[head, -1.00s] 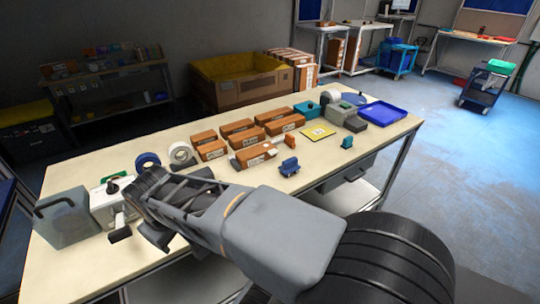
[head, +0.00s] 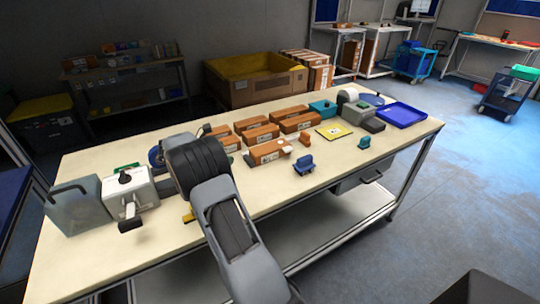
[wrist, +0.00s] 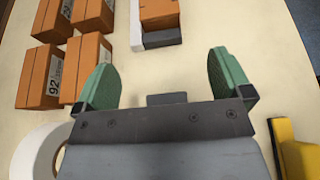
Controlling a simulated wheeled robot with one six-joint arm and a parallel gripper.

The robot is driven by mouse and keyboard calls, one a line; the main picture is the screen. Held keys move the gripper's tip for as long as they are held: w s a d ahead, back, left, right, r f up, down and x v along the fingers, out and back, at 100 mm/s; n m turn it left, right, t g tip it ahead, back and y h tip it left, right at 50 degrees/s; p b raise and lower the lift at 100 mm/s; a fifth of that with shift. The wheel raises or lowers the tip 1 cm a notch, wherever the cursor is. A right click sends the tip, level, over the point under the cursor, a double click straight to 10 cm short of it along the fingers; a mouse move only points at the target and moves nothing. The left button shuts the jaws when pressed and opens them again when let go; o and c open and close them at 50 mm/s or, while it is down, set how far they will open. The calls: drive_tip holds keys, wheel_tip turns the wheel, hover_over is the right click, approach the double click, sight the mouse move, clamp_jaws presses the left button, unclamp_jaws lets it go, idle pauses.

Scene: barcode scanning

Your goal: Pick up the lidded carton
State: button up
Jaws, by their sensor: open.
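An orange-brown carton (head: 266,153) with a white label lies at the front of the carton group. A small brown-and-white piece shows at its right end. It seems to be the carton at the top edge of the wrist view (wrist: 159,12), with a white side and a dark grey end, partly cut off. I cannot tell its lid clearly. My gripper (wrist: 165,62) is open, its green fingers apart with bare table between them. The carton is beyond the fingertips, not between them. In the head view my arm hides the fingers, left of the carton.
Several other cartons (head: 250,124) stand behind; they fill the left of the wrist view (wrist: 90,65). A white roll (wrist: 35,155) and a yellow object (wrist: 297,150) flank my gripper. A blue object (head: 304,165) stands right of the front carton.

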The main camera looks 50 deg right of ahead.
sight(253, 153)
drive_tip(key=p+x, duration=0.1)
drive_tip(key=x, duration=1.1)
drive_tip(key=shift+d, duration=0.2)
drive_tip(key=shift+c, duration=0.3)
drive_tip(key=shift+r, duration=0.1)
drive_tip(key=c, duration=1)
drive_tip(key=shift+o, duration=0.2)
drive_tip(key=shift+r, duration=0.1)
